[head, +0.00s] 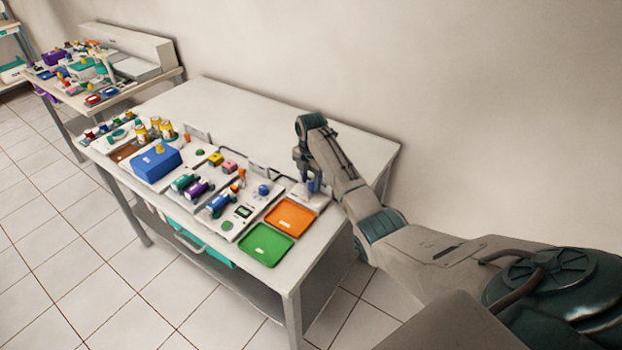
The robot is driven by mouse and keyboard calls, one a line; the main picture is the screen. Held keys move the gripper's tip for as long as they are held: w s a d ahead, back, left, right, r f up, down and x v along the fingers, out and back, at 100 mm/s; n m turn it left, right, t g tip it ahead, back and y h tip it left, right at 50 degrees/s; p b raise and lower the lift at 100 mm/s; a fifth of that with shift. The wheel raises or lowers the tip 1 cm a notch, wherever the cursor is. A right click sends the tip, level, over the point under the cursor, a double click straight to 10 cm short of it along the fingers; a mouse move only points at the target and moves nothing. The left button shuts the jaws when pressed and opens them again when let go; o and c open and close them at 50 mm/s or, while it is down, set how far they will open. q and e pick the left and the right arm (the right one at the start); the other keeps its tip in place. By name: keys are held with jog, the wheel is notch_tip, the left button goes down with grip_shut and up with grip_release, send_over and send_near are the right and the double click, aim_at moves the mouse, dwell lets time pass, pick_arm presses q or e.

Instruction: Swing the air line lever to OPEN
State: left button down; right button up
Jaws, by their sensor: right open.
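My right arm reaches in from the right, and its gripper (309,180) points down over the right part of the near table. The gripper is open, close above a small pale panel (318,201) behind the orange tray. A small blue part shows at the fingertips; I cannot tell whether it is the air line lever or whether it is touched. The gripper hides much of this panel, and no OPEN mark can be read. My left gripper is not in view.
An orange tray (290,216) and a green tray (266,245) lie at the table's right front. A blue box (157,164), coloured cylinders and a blue knob (263,190) stand left of the gripper. The table's back strip (270,120) is clear. A second cluttered table stands far left.

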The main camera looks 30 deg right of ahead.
jog(key=shift+f, duration=0.5)
grip_shut()
jog(key=shift+r, duration=0.1)
jog(key=shift+s+d+r+m+p, duration=0.2)
jog(key=shift+m+p, duration=0.4)
jog(key=shift+p, duration=0.4)
jog(key=m+p, duration=0.2)
jog(key=s+m+p, duration=0.1)
jog(key=m+p, duration=0.1)
jog(key=shift+s+d+p, duration=0.1)
jog(key=shift+s+p, duration=0.05)
jog(key=shift+p, duration=0.2)
jog(key=m+p, duration=0.1)
jog(key=s+m+p, duration=0.1)
jog(key=m, duration=0.1)
jog(key=shift+p, duration=0.35)
jog(key=shift+s+f+m+p, duration=0.25)
jog(key=shift+m+p, duration=0.45)
jog(key=shift+m, duration=0.3)
